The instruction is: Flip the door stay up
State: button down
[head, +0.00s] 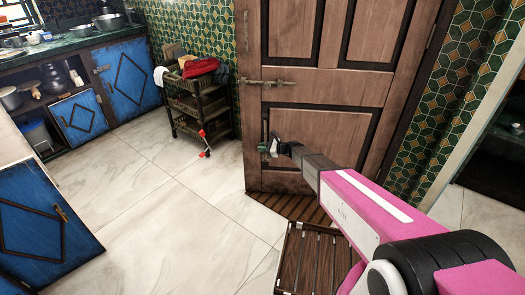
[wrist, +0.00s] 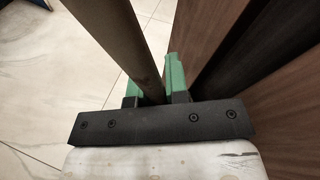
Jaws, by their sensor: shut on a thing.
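The wooden door (head: 330,88) stands in the middle of the head view, with dark-edged panels. My gripper (head: 268,148) is at the lower left part of the door, close to its face. In the wrist view, a long dark brown bar, seemingly the door stay (wrist: 118,38), runs down between the green fingers of my gripper (wrist: 157,88). The fingers are shut on it. The door's brown face (wrist: 208,45) is just to the right of the fingers. The bar's far end is out of the wrist view, and its gripped part is partly hidden by the fingers and mount.
A metal bolt (head: 265,82) crosses the door above my gripper. A dark rack with baskets (head: 205,112) stands left of the door, with a red and white object (head: 204,143) before it. A slatted wooden piece (head: 305,262) is low in front. The tiled floor (head: 150,190) at left is clear.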

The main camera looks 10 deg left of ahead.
jog(key=shift+w, duration=0.1)
dwell(0.3)
jog(key=c, duration=1.1)
grip_release()
jog(key=v, duration=1)
jog(key=shift+d+r, duration=0.15)
jog(key=shift+d, duration=0.25)
jog(key=s+d+r+n+h, duration=0.3)
jog(key=s+d+n+h, duration=0.2)
jog(key=s+d, duration=0.3)
jog(key=s+d+r+n+g+h, duration=0.1)
jog(key=s+d+r+n+h, duration=0.2)
jog(key=s+d, duration=0.6)
jog(key=s+d+r+n+h, duration=0.3)
jog(key=s+d+n+h, duration=0.4)
jog(key=d, duration=1.2)
jog(key=shift+s+r+n+g+h, duration=0.3)
jog(key=shift+s+n, duration=0.2)
jog(key=shift+s, duration=0.2)
